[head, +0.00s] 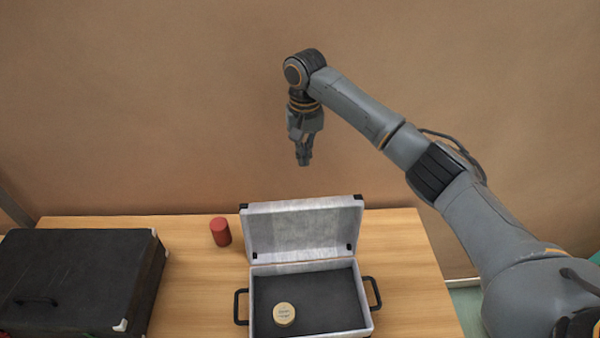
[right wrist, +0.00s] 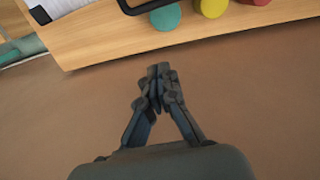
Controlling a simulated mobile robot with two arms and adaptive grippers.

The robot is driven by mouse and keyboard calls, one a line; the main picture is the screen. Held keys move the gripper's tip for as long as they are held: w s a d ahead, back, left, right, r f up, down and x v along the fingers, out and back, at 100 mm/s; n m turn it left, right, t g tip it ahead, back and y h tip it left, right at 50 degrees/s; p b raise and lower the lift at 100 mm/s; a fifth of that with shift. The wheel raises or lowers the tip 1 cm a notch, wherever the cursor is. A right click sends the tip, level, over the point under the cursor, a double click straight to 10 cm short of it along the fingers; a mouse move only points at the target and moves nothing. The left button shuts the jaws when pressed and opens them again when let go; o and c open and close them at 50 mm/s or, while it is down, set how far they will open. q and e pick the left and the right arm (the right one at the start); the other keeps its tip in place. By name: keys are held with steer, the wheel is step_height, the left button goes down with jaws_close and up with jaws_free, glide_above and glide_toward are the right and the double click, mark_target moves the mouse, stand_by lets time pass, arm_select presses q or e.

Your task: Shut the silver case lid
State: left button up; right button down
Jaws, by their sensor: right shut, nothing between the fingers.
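The silver case (head: 259,271) sits on the wooden table in the head view, with black handles on its left and right sides. Its lid (head: 302,229) stands open and raised at the back. A round tan disc (head: 284,313) with writing lies on the dark floor inside. My right gripper (head: 303,160) hangs pointing down above and behind the lid, clear of it. It is shut and empty. In the right wrist view its fingers (right wrist: 159,76) are together, over the area beyond the table edge. My left gripper is not in view.
A black case (head: 75,275) stands at the left of the table (head: 405,270). A red cylinder (head: 220,231) stands between it and the lid. The right wrist view shows teal (right wrist: 166,16), yellow-green (right wrist: 212,7) and red (right wrist: 257,2) round items near the table edge. A brown wall is behind.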

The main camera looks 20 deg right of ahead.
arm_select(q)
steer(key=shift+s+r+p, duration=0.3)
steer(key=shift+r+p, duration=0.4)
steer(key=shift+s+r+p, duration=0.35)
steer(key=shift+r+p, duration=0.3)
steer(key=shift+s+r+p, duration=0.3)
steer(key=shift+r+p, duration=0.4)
arm_select(e)
steer(key=s+f, duration=0.4)
steer(key=f, duration=0.4)
steer(key=shift+s+a, duration=0.15)
steer(key=shift+a, duration=0.25)
steer(key=shift+f, duration=0.1)
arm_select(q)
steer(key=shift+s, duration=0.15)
